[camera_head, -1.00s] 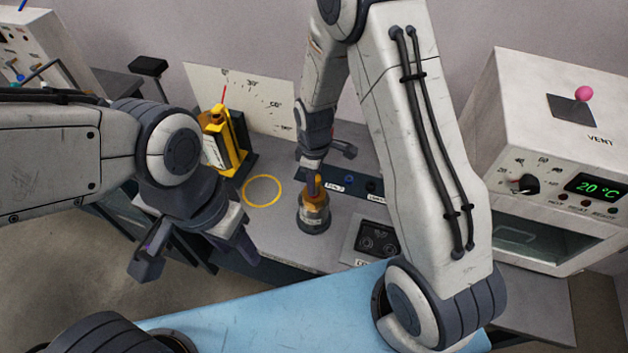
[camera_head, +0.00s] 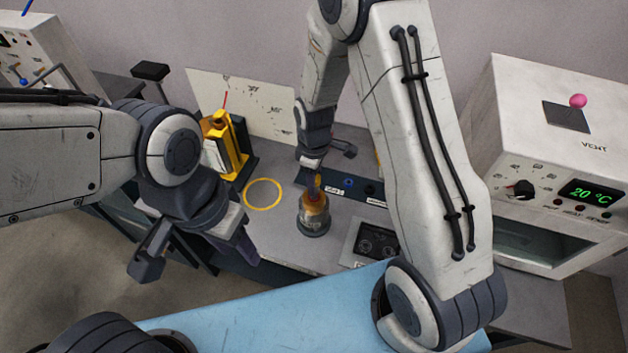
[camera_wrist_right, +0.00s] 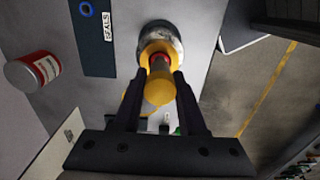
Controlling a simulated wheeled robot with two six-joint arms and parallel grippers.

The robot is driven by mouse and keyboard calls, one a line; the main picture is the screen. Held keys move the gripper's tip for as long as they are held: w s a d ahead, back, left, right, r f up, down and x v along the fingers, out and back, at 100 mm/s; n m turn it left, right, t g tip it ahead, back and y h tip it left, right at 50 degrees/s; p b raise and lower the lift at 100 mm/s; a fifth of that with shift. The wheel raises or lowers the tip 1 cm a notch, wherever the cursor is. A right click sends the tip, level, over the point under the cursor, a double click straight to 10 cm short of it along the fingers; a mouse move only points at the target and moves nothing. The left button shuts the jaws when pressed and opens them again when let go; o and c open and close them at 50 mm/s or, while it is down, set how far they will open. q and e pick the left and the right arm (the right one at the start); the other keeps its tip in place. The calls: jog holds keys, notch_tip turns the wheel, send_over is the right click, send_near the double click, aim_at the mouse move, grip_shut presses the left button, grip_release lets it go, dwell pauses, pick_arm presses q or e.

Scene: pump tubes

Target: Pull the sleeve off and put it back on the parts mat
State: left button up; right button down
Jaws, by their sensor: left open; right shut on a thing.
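My right gripper (camera_wrist_right: 158,98) is shut on a yellow piece (camera_wrist_right: 158,87) that looks like the sleeve. In the right wrist view a narrow red part shows between this piece and a yellow collar on a round grey holder (camera_wrist_right: 176,32). In the head view the holder (camera_head: 314,227) stands upright on the bench with an amber part in it, right below my right gripper (camera_head: 316,178). Whether the sleeve is clear of it I cannot tell. A dark strip labelled SEALS (camera_wrist_right: 98,55), seemingly the parts mat, carries a blue ring. My left gripper (camera_head: 198,250) is open and empty, at the bench's front left.
A yellow ring marking (camera_head: 262,207) is on the bench, left of the holder. A yellow-and-black device (camera_head: 222,145) stands behind it. A dark-dialled box (camera_head: 376,240) is right of the holder, and an oven (camera_head: 560,150) is further right. A red can (camera_wrist_right: 33,72) shows in the wrist view.

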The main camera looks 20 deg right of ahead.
jog(key=shift+r+p, duration=1.15)
jog(key=shift+r, duration=0.45)
pick_arm(q)
notch_tip(320, 180, up, 2)
jog(key=shift+r, duration=0.25)
